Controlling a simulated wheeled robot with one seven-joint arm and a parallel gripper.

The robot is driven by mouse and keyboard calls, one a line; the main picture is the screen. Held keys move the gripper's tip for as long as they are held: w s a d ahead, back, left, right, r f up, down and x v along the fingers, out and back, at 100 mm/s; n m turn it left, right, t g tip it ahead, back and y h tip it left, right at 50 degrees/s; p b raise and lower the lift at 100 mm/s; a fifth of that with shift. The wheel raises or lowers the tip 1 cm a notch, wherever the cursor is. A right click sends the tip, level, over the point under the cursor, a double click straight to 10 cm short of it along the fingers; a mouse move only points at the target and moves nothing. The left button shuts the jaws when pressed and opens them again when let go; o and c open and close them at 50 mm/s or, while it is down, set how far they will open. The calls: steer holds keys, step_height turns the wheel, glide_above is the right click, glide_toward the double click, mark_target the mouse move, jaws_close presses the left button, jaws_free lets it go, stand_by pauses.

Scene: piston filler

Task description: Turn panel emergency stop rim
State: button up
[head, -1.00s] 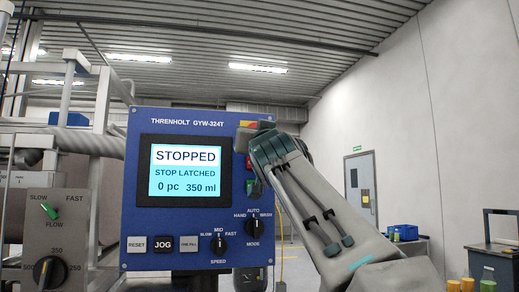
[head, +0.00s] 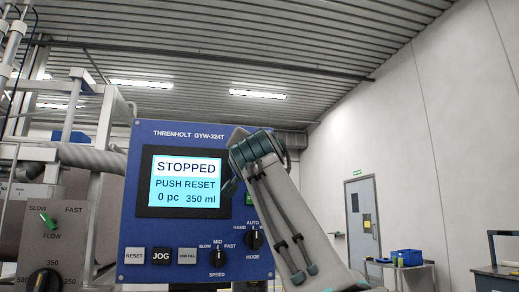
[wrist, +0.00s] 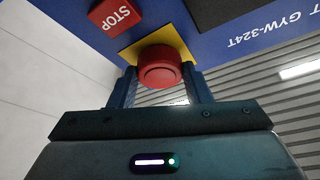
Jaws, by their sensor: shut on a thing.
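The blue control panel (head: 180,134) fills the middle of the head view. Its screen (head: 185,182) reads STOPPED, PUSH RESET, 0 pc, 350 ml. The red round emergency stop (wrist: 160,66) on its yellow plate (wrist: 172,38) shows in the wrist view. My gripper (wrist: 160,78) has one finger on each side of the red rim and is shut on it. In the head view my gripper (head: 236,142) is at the panel's upper right and hides the emergency stop.
A red STOP button (wrist: 116,16) sits beside the emergency stop. RESET (head: 134,256) and JOG (head: 161,256) buttons, the speed knob (head: 218,259) and the mode knob (head: 254,240) are lower on the panel.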

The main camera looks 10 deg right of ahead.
stand_by(0.6)
steer(key=o, duration=1)
steer(key=b+v, duration=0.7)
steer(key=v, duration=0.6)
steer(key=shift+s+a, duration=0.2)
steer(key=shift+s, duration=0.15)
steer(key=shift+w, duration=0.1)
